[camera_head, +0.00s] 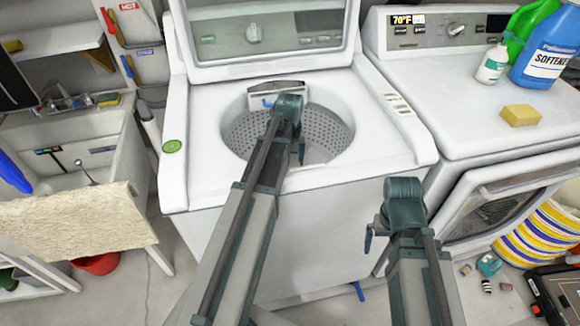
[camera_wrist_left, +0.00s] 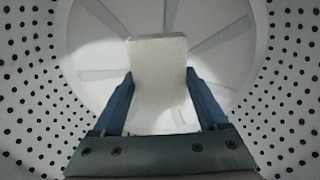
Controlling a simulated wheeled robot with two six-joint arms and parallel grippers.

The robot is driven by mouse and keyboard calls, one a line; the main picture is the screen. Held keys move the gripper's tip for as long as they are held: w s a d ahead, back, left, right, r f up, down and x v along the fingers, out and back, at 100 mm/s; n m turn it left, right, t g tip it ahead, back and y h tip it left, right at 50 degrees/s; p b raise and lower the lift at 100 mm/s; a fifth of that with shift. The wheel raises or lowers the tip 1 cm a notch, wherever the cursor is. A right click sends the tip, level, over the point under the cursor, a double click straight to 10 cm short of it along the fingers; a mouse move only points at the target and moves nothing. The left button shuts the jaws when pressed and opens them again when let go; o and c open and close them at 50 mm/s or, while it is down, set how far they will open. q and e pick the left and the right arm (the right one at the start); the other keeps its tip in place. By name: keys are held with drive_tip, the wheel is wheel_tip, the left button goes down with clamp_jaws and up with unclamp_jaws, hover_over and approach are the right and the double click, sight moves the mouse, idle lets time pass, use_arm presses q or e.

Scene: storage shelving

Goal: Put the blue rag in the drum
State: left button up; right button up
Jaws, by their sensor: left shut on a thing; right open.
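The washer's drum (camera_head: 240,135) is open, with a perforated metal wall. My left gripper (camera_head: 296,145) reaches down into the drum, its fingers largely hidden by my arm in the head view. In the left wrist view, my left gripper (camera_wrist_left: 160,95) is shut on a pale, block-like thing (camera_wrist_left: 158,65), held above the drum floor (camera_wrist_left: 225,55). It looks off-white, not blue. My right gripper (camera_head: 380,225) is in front of the washer, open, with its fingers barely visible. A blue thing (camera_head: 12,172) at the far left edge may be a rag; I cannot tell.
The washer lid (camera_head: 270,55) stands raised behind the drum. A dryer (camera_head: 430,80) to the right carries a yellow sponge (camera_head: 520,115) and several bottles. A red bowl (camera_head: 97,264) sits on the floor.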

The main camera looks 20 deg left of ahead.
use_arm(q)
drive_tip(key=shift+f+b, duration=0.5)
drive_tip(key=shift+f, duration=0.15)
drive_tip(key=o, duration=1.4)
drive_tip(key=shift+r, duration=0.1)
wheel_tip(320, 180, up, 13)
drive_tip(key=p, duration=1.3)
wheel_tip(320, 180, down, 13)
drive_tip(key=b, duration=1.2)
drive_tip(key=shift+r, duration=0.15)
